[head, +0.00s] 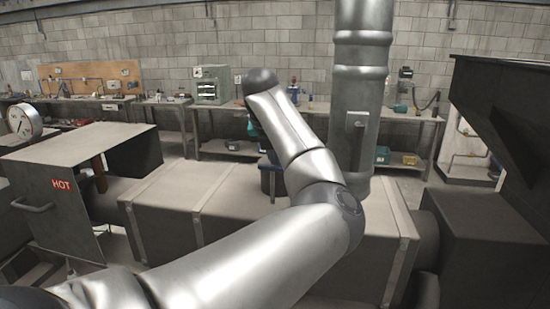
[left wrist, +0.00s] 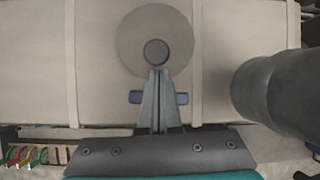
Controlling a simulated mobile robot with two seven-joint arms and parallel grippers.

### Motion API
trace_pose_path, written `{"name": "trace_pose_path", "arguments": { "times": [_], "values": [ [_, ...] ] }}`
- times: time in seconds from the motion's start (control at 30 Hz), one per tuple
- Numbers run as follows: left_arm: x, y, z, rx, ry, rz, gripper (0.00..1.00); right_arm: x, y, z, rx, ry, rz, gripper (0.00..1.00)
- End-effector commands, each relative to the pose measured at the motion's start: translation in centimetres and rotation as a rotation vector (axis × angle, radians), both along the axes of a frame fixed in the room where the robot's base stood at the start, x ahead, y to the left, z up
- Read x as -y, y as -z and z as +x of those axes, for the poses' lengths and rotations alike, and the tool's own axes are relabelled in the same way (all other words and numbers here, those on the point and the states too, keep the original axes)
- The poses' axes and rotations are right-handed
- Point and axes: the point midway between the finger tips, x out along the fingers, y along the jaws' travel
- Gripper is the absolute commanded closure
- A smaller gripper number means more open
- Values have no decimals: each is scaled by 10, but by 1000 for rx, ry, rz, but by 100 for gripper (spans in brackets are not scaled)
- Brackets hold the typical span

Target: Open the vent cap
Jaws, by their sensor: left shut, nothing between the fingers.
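The vent cap (left wrist: 128,38) shows in the left wrist view as a round, flat beige disc with a dark round knob (left wrist: 157,52) at its middle. It lies on top of the long beige duct (head: 165,190). In the head view my own arm hides it. My left gripper (left wrist: 155,72) points down at the duct, its fingers shut and empty. In the wrist view the fingertips overlap the knob's near edge; I cannot tell whether they touch it. In the head view the left gripper (head: 271,190) shows partly behind my arm. My right gripper is not in view.
A thick upright metal pipe (head: 362,90) rises at the duct's right end and stands right of the gripper in the wrist view (left wrist: 285,88). A metal box marked HOT (head: 40,205) stands at left, a dark hopper (head: 500,100) at right. Workbenches (head: 230,146) line the back wall.

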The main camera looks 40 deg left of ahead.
Motion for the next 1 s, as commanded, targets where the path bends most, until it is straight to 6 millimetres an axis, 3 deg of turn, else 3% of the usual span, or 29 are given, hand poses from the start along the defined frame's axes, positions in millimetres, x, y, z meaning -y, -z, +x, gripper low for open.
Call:
{"name": "trace_pose_path", "arguments": {
  "times": [0.67, 1.0],
  "values": [
    [-3, -15, 5, 2, 1, 2, 100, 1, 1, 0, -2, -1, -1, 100],
    [-9, -37, 16, 4, 2, 1, 100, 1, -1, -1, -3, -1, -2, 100]
  ]
}}
